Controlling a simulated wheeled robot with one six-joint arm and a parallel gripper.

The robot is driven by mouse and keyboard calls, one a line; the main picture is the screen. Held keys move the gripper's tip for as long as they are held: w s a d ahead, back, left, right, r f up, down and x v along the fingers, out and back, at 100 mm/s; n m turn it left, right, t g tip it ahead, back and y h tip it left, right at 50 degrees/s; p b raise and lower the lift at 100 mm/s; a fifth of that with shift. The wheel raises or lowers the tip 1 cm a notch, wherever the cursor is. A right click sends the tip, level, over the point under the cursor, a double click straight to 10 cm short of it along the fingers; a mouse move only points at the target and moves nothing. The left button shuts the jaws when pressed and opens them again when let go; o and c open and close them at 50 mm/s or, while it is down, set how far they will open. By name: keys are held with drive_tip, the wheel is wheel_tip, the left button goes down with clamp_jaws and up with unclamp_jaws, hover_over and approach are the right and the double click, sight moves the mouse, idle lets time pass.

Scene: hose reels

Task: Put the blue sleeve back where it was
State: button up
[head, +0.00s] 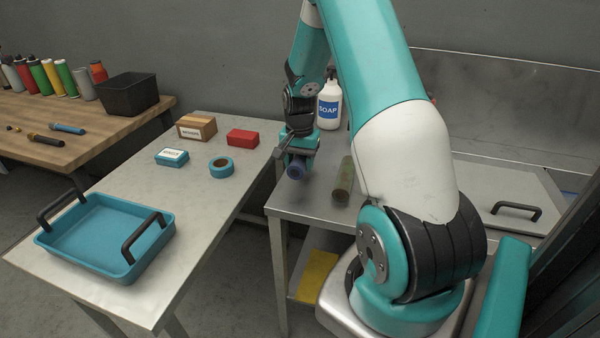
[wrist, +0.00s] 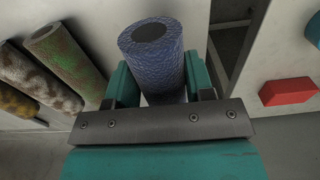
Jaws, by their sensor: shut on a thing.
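The blue sleeve (head: 296,169) is a short, textured cylinder with a dark end, between the jaws of my gripper (head: 299,157). In the wrist view the blue sleeve (wrist: 157,60) sits between the two teal fingers, its dark round end facing up in the picture. My gripper is shut on it near the left edge of the metal table (head: 315,211). I cannot tell whether the sleeve touches the table. A mottled green-brown sleeve (head: 343,181) lies just to the right, apart from it. The wrist view shows this green-brown sleeve (wrist: 66,62) at left, beside a brown-and-white sleeve (wrist: 40,80) and a yellow-brown one (wrist: 17,102).
A soap bottle (head: 329,106) stands behind my gripper. Across a narrow gap, the left table holds a blue tray (head: 77,254), a tape roll (head: 221,167), a red box (head: 242,138) and labelled boxes. My own arm hides part of the metal table.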

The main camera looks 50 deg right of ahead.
sight(299, 183)
drive_tip(key=shift+f, duration=2.1)
drive_tip(key=shift+f, duration=0.1)
drive_tip(key=o, duration=0.9)
drive_tip(key=shift+o, duration=0.2)
